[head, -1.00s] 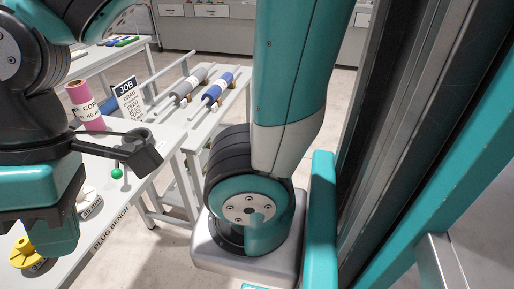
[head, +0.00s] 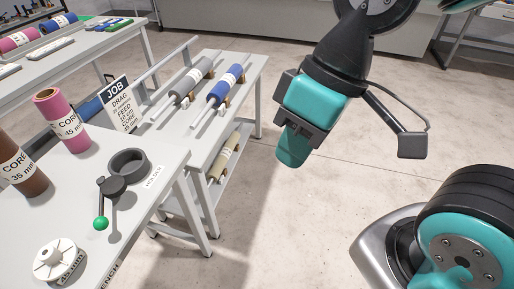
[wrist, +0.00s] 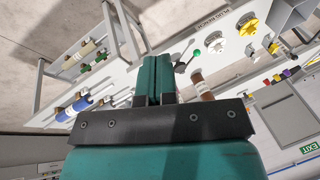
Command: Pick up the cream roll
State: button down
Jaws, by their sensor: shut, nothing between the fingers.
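The cream roll (head: 225,157) is a beige roll with a pale label. It lies on the lower shelf of the roll stand in the head view, partly shaded under the upper shelf. A beige roll on a low shelf also shows at the upper left of the wrist view (wrist: 85,50); it looks like the same one. My gripper (head: 290,152) hangs to the right of the stand, above the floor, apart from the roll. Its teal fingers are together with nothing between them, also in the wrist view (wrist: 152,80).
The stand's upper shelf holds a grey roll (head: 188,78) and a blue roll (head: 223,87). The bench at left carries a pink core (head: 60,122), a brown core (head: 18,168), a black ring clamp (head: 128,166) and a white plug (head: 57,260). Open floor lies right of the stand.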

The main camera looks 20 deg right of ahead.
aim_at(213, 176)
jog(key=k, duration=0.55)
jog(key=z, duration=0.9)
jog(key=i, duration=1.5)
jog(key=u, duration=0.65)
jog(key=i, duration=0.85)
jog(key=u, duration=0.75)
